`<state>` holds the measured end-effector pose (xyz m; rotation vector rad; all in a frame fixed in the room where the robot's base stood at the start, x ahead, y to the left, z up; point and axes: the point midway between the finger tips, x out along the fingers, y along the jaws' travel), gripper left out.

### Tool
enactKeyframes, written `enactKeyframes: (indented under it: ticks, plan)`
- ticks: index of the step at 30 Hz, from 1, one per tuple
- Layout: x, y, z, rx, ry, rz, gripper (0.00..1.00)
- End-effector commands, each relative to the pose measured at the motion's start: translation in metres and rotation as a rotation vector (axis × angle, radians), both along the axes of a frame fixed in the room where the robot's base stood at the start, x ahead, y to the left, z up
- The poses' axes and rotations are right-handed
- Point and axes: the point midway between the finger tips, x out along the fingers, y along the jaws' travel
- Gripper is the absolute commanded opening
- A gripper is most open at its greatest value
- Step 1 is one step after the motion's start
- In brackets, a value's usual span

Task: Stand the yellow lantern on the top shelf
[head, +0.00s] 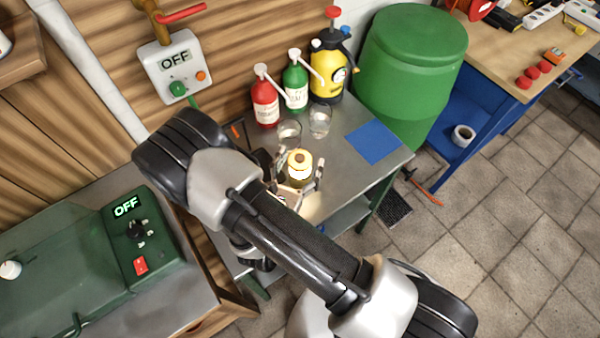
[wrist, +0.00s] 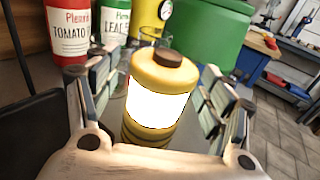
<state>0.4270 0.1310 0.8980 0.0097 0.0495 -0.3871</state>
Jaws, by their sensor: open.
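The yellow lantern (head: 299,160), with a glowing white band and a brown cap, is upright or nearly so at the grey metal stand. In the wrist view the lantern (wrist: 157,98) fills the middle, between the two fingers of my gripper (wrist: 157,78). The fingers are open, one on each side, with a visible gap at the right. My gripper (head: 299,172) also shows around the lantern in the head view. The lantern's base is hidden, so I cannot tell whether it rests on the stand's top shelf (head: 345,178).
Two clear glasses (head: 320,121), a red bottle (head: 265,103), a green bottle (head: 295,88) and a yellow sprayer (head: 328,68) stand behind the lantern. A blue mat (head: 374,142) lies at the right. A green barrel (head: 410,75) stands beyond. A lower shelf (head: 349,215) shows underneath.

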Motion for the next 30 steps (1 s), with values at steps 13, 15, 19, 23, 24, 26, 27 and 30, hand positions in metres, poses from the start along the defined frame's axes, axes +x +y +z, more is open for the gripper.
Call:
enactKeyframes:
  ticks: [13,15,19,23,24,26,27,30]
  plan:
    - [-0.0004,0.0001,0.0,0.0,0.0,0.0,0.49]
    - [-0.0004,0.0001,0.0,0.0,0.0,0.0,0.44]
    - [-0.0004,0.0001,-0.0001,0.0,0.0,0.0,0.35]
    - [-0.0004,0.0001,-0.0001,0.0,0.0,0.0,0.27]
    - [-0.0004,0.0001,-0.0001,0.0,0.0,0.0,0.24]
    - [-0.0004,0.0001,-0.0001,0.0,0.0,0.0,0.2]
    - [-0.0004,0.0001,-0.0001,0.0,0.0,0.0,0.17]
    - [-0.0004,0.0001,-0.0001,0.0,0.0,-0.001,0.11]
